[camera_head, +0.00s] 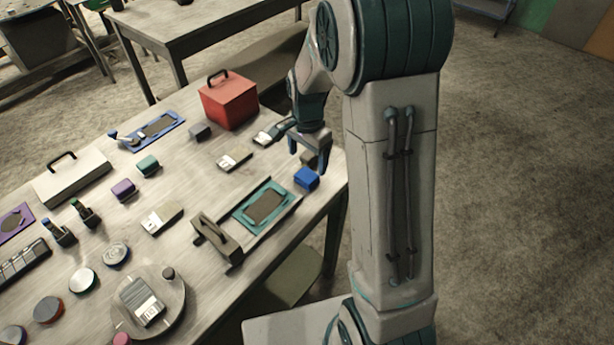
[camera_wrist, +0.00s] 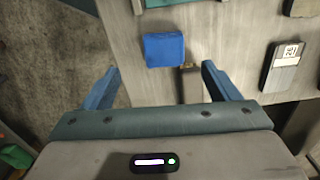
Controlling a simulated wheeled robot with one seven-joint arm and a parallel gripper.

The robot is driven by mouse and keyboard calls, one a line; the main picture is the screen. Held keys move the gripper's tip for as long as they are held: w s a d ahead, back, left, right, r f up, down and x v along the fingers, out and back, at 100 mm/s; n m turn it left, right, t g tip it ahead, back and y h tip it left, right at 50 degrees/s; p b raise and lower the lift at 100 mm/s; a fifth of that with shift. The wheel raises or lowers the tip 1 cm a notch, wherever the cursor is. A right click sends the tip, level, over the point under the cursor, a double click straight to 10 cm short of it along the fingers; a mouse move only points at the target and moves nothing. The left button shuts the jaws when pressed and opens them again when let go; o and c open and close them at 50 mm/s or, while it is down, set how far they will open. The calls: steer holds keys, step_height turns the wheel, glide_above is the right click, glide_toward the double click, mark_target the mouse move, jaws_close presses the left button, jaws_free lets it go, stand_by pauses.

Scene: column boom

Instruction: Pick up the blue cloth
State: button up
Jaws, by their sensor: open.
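The blue cloth (camera_head: 307,179) is a small folded blue block lying near the right edge of the table. In the wrist view the blue cloth (camera_wrist: 164,50) lies ahead of the fingers, between their lines and a little left of centre. My gripper (camera_head: 309,160) hangs just above and behind the cloth, and nothing is seen held in it. In the wrist view my gripper (camera_wrist: 158,75) has its two blue fingers wide apart, and neither touches the cloth.
A small brown block (camera_wrist: 192,84) lies close beside the cloth, between the fingers. A teal tray (camera_head: 240,214) lies left of the cloth. A red box (camera_head: 229,102) stands farther back. The table edge and floor are close on the right.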

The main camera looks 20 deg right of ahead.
mark_target(306, 174)
steer(key=shift+w+f+p, duration=0.2)
steer(key=shift+f+p, duration=0.15)
steer(key=shift+f, duration=1.5)
steer(key=shift+w+f+p, duration=0.2)
steer(key=shift+f+p, duration=0.15)
steer(key=shift+f, duration=1.45)
steer(key=c, duration=1.1)
